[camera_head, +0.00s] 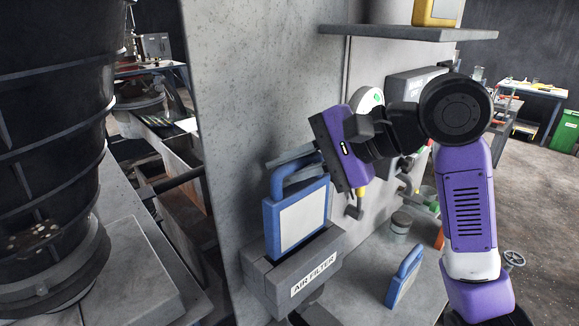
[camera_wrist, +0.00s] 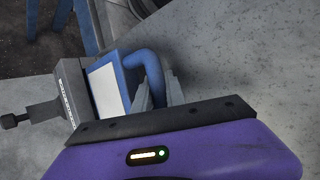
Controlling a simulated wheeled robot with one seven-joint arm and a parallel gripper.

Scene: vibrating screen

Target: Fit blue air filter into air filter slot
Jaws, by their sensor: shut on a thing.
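The blue air filter (camera_head: 297,217) has a pale front panel and an arched blue handle. It stands upright at the top of the grey air filter slot (camera_head: 313,272), a box labelled "AIR FILTER". Its lower edge meets the slot's opening; how deep it sits is hidden. My gripper (camera_head: 295,160) is at the handle, shut on it from the upper right. In the wrist view the fingers (camera_wrist: 168,88) are at the blue handle, and the filter (camera_wrist: 106,88) lines up against the slot box (camera_wrist: 72,88). The far finger's contact is partly hidden.
A second blue-framed filter (camera_head: 404,275) leans on the grey bench (camera_head: 365,293) at the right. A grey wall panel (camera_head: 235,110) stands right behind the slot. A shelf (camera_head: 408,33) with a yellow container is above. A jar (camera_head: 400,224) stands on the bench.

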